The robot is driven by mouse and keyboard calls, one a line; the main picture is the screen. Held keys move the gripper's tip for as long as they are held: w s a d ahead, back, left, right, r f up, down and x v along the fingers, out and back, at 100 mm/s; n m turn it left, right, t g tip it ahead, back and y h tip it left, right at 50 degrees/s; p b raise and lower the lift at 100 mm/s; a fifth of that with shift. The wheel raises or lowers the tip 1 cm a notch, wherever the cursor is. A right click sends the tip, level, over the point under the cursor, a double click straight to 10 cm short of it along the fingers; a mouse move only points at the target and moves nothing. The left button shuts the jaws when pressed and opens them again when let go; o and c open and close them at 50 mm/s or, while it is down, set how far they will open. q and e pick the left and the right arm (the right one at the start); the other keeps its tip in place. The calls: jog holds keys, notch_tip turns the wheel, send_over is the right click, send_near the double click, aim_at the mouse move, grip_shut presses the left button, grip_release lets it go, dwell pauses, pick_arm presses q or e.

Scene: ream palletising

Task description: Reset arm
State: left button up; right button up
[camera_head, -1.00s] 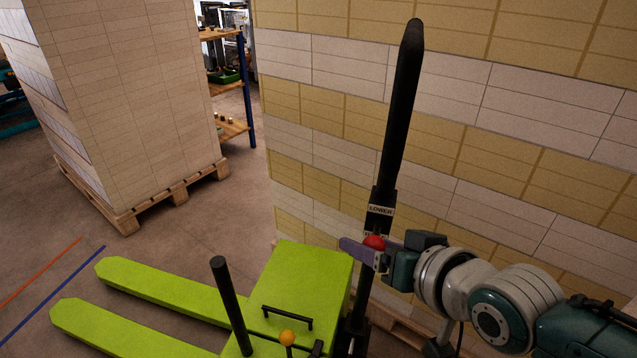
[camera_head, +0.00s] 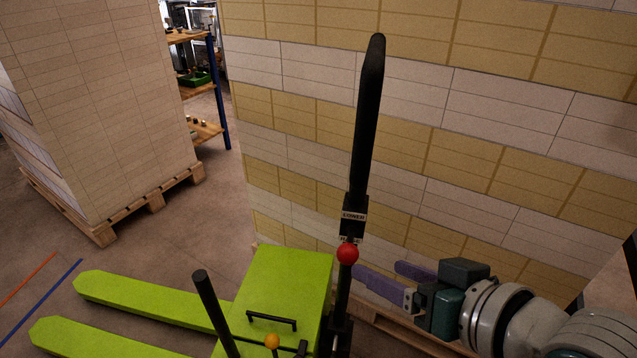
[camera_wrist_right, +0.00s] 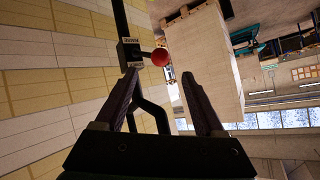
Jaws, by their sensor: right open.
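My right gripper (camera_head: 378,277) is open and empty, just right of the pallet jack's black handle (camera_head: 366,130). A red knob (camera_head: 348,253) sits on the handle below a small labelled box (camera_head: 354,216). In the right wrist view the red knob (camera_wrist_right: 161,57) shows beyond the two fingertips (camera_wrist_right: 163,78), with nothing between the fingers. My right arm comes in from the lower right. The green pallet jack (camera_head: 285,285) stands at bottom centre, its forks (camera_head: 150,300) pointing left. My left gripper is not in view.
A tall wall of stacked white and tan reams (camera_head: 430,150) on a pallet (camera_head: 400,325) stands close behind the handle and arm. Another loaded stack (camera_head: 100,100) on a wooden pallet (camera_head: 150,200) is at left. Floor (camera_head: 215,220) shows between them.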

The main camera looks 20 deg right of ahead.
jog(key=s+a+r+n+g+h+p, duration=0.1)
jog(key=s+r+n+g, duration=0.2)
jog(key=s, duration=0.5)
jog(key=s+r+n+g+h, duration=0.1)
jog(key=s+r+g, duration=0.2)
jog(key=s+g, duration=0.3)
jog(key=w+p+v, duration=0.2)
jog(key=p+v, duration=1)
jog(key=w+r+p+v, duration=0.1)
jog(key=w+p+v, duration=0.1)
jog(key=p+v, duration=1.1)
jog(key=w+p+v, duration=0.2)
jog(key=p+v, duration=1.1)
jog(key=shift+w+a+r+t, duration=0.3)
jog(key=shift+r+t, duration=0.1)
jog(key=shift+r, duration=0.05)
jog(key=shift+f, duration=0.1)
